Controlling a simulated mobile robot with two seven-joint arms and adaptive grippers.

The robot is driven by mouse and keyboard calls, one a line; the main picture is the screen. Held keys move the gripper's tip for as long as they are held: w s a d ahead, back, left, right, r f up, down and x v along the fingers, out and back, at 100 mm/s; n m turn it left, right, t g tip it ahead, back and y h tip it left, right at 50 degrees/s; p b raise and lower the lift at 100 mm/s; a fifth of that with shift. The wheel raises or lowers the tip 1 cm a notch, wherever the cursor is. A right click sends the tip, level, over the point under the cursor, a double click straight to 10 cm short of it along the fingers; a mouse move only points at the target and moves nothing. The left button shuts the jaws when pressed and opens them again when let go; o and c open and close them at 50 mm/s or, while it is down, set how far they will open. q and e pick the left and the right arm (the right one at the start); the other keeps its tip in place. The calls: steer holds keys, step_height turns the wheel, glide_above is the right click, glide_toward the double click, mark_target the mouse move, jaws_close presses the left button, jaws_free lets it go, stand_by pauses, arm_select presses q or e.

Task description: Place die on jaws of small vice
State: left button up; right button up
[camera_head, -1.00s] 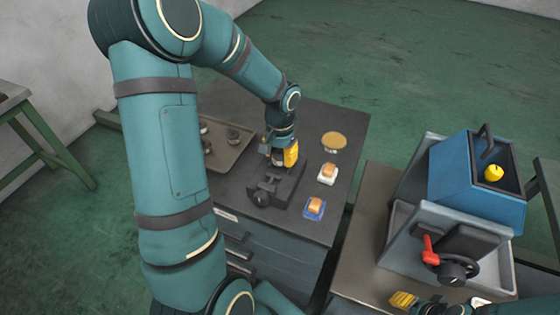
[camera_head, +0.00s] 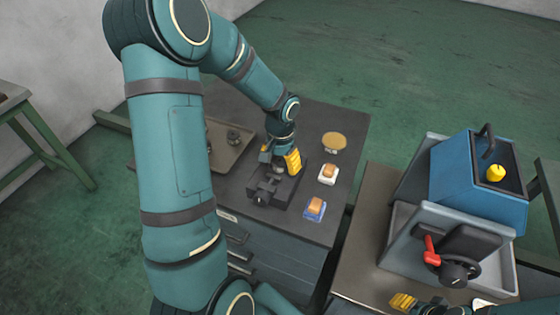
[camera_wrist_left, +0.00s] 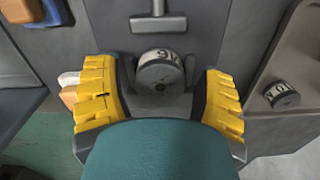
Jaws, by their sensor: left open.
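The small dark vice (camera_head: 268,192) stands on the grey cabinet top. A round metal die (camera_wrist_left: 161,72) with pale markings lies at the vice's jaws in the left wrist view; its exact contact with each jaw is hidden. My left gripper (camera_head: 280,160) is over the vice, with its yellow fingers open on both sides of the die and gaps between them and it. A second die (camera_wrist_left: 282,95) lies on the tray beside the vice. My right gripper (camera_head: 403,301) shows only partly at the lower edge of the head view.
The tray (camera_head: 218,166) is left of the vice, partly behind my left arm. A white block (camera_head: 328,178) and a blue block (camera_head: 315,214), each with an orange-brown top, and a round tan disc (camera_head: 334,140) are to its right. A blue machine (camera_head: 470,195) stands on the right-hand table.

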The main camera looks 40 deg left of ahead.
mark_target(280, 160)
arm_select(q)
steer(key=shift+r, duration=0.35)
step_height(280, 160, up, 12)
steer(key=p, duration=0.1)
steer(key=shift+f+p, duration=0.2)
steer(key=shift+p, duration=0.15)
steer(key=shift+w, duration=0.1)
